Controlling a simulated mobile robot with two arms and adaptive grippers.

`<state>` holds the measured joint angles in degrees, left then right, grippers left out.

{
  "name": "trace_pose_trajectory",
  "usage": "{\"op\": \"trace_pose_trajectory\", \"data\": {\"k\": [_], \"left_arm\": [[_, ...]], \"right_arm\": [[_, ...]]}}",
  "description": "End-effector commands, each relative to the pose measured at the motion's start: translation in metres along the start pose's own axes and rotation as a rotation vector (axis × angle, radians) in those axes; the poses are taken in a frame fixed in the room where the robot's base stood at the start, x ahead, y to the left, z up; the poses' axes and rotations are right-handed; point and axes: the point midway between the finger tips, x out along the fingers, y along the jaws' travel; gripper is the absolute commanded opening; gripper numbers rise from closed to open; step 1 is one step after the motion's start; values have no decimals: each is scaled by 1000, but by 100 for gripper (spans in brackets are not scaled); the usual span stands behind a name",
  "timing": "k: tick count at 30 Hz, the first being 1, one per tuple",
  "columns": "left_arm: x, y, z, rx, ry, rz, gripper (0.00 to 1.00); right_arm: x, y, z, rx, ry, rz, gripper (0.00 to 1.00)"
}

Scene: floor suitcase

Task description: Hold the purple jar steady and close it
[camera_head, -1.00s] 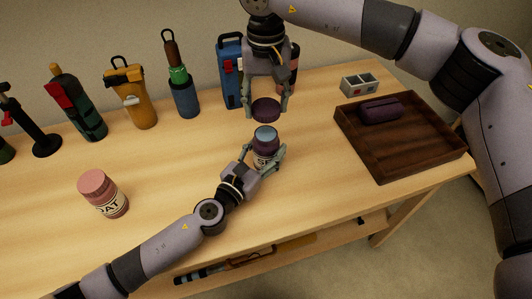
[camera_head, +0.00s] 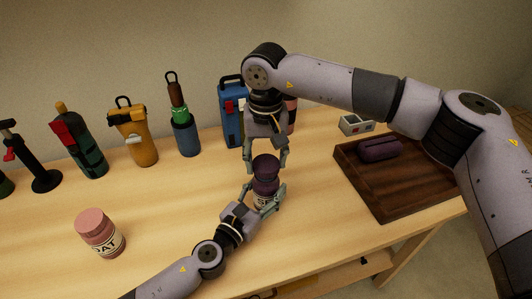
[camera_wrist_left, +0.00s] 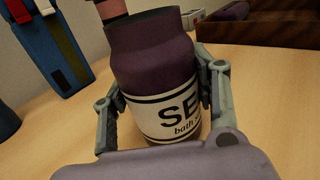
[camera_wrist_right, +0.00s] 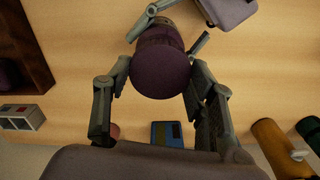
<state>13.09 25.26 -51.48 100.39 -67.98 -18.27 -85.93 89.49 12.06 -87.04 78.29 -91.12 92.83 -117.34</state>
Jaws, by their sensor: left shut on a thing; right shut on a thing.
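My right gripper (camera_head: 267,165) points down from above, shut on the dark purple lid (camera_head: 265,162). The lid is directly over the jar's mouth and looks roughly level. In the right wrist view the lid (camera_wrist_right: 160,68) hides most of the jar's top. I cannot tell whether lid and rim touch.
A pink jar (camera_head: 99,232) stands at the left. Along the back are a yellow flashlight (camera_head: 133,137), a green-and-blue bottle (camera_head: 185,132) and a blue case (camera_head: 232,118). A brown wooden tray (camera_head: 405,193) with a purple case (camera_head: 380,149) lies at the right.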

Motion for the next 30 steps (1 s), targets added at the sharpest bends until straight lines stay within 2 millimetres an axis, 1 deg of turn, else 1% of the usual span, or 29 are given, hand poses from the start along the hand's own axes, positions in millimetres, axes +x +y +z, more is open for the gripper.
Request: {"op": "trace_pose_trajectory", "data": {"k": [2,16,25,30], "left_arm": [[0,0,0,0,0,1,4],[0,0,0,0,0,1,4],[0,0,0,0,0,1,4],[0,0,0,0,0,1,4]], "right_arm": [[2,0,0,0,1,0,39],[3,0,0,0,1,0,39],[18,0,0,1,1,0,39],[20,0,0,1,1,0,39]]}}
